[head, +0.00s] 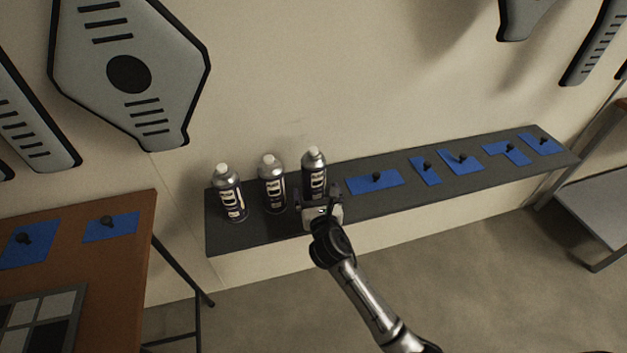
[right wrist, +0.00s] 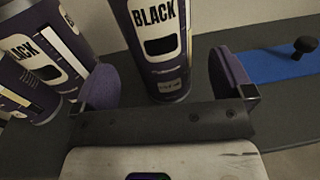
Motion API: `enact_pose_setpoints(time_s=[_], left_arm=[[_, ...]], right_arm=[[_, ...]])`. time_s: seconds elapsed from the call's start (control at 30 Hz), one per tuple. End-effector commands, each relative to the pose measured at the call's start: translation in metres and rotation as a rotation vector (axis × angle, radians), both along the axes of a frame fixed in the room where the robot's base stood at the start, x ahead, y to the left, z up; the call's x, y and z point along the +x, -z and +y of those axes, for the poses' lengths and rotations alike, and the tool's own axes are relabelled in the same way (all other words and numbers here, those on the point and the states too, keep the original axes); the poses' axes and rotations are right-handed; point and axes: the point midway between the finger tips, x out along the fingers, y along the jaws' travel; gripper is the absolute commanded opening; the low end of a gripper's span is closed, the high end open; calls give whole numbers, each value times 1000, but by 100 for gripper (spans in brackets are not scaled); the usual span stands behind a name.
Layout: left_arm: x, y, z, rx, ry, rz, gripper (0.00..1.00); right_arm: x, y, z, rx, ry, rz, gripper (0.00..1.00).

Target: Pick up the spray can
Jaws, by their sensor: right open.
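Three spray cans with white caps and dark labels stand upright in a row at the left end of the grey shelf (head: 375,205). They are the left can (head: 229,195), the middle can (head: 271,185) and the right can (head: 314,175). My right gripper (head: 319,205) is open in front of the right can. In the right wrist view, that can (right wrist: 160,50), marked BLACK, stands ahead of the gap between the padded fingers (right wrist: 167,85). Another can (right wrist: 45,60) stands just outside the left finger. My left gripper is not in view.
Several blue pads with black knobs lie along the shelf to the right, the nearest pad (head: 375,182) close to the right can. A brown table (head: 130,255) stands at the left. Grey panels (head: 130,70) hang on the wall above.

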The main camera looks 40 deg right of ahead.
Motion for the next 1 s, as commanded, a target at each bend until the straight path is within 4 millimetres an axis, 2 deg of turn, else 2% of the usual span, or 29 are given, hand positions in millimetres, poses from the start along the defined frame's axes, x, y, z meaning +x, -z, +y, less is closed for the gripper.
enact_pose_setpoints(time_s=[0.1, 0.3, 0.67, 1.0], left_arm=[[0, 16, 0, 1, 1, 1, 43], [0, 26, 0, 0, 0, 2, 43], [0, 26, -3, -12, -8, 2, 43], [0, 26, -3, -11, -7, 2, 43]], right_arm=[[15, 5, -9, 0, 1, -4, 99], [34, 3, -20, 0, 0, -1, 99], [38, 1, -22, -1, 0, 0, 99], [38, 1, -22, -1, 0, 0, 67]])
